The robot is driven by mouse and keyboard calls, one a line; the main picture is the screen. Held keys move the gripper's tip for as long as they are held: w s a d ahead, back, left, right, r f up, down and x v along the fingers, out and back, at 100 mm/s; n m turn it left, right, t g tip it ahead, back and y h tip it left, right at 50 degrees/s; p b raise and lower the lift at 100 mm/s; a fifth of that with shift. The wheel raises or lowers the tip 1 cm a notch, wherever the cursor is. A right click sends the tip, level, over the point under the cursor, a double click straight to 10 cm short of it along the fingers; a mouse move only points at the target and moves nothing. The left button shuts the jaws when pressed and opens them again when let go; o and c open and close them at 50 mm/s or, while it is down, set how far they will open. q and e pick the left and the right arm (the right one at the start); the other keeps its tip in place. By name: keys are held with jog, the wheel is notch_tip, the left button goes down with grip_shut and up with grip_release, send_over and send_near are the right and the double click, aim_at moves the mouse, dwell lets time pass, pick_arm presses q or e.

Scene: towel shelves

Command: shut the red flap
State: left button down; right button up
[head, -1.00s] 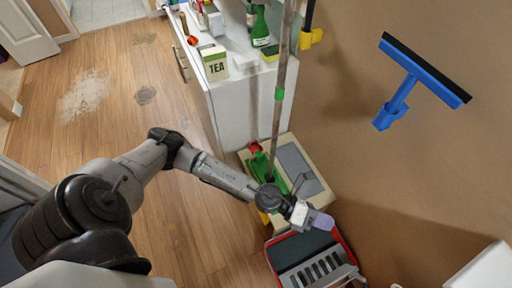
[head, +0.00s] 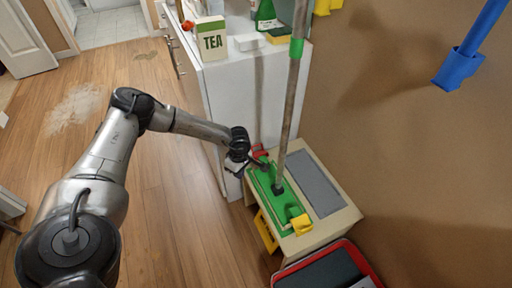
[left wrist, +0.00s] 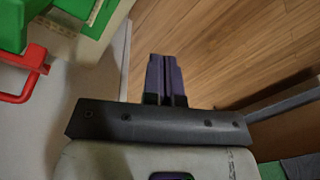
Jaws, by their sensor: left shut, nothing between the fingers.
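The red flap (head: 260,151) is a small red piece at the far end of a green mop base (head: 266,185), which lies on a beige box. In the left wrist view a red loop-shaped piece (left wrist: 38,62) sticks out beside green plastic at the upper left; it looks like the same flap. I cannot tell its exact angle. My left gripper (head: 234,171) is just left of the flap, by the white cabinet's corner. Its purple fingers (left wrist: 165,80) are together and empty, pointing over the floor, apart from the red piece. My right gripper is not in view.
The mop's pole (head: 292,95) rises from the green base. The white cabinet (head: 232,110) stands behind, with a tea box (head: 211,40) on top. A red-rimmed case (head: 345,247) lies in front of the beige box (head: 330,217). Wooden floor is free at left.

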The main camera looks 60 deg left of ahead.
pick_arm(q)
jog(key=w+a+r+m+t+y+p, duration=0.1)
jog(key=w+a+r+m+p, duration=0.2)
jog(key=w+r, duration=0.45)
jog(key=w+a+r+m+y+p, duration=0.1)
jog(key=w+a+r+m+p, duration=0.3)
jog(key=r, duration=0.6)
pick_arm(e)
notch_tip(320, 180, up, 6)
jog(key=b, duration=0.2)
pick_arm(q)
jog(key=shift+n, duration=0.5)
jog(key=f+b, duration=0.2)
jog(key=f, duration=0.2)
jog(key=f+b, duration=0.2)
jog(key=f, duration=0.3)
jog(key=w+f+b, duration=0.1)
jog(key=f+b, duration=0.2)
jog(key=f, duration=0.1)
jog(key=shift+a+f, duration=0.35)
jog(key=shift+f, duration=0.05)
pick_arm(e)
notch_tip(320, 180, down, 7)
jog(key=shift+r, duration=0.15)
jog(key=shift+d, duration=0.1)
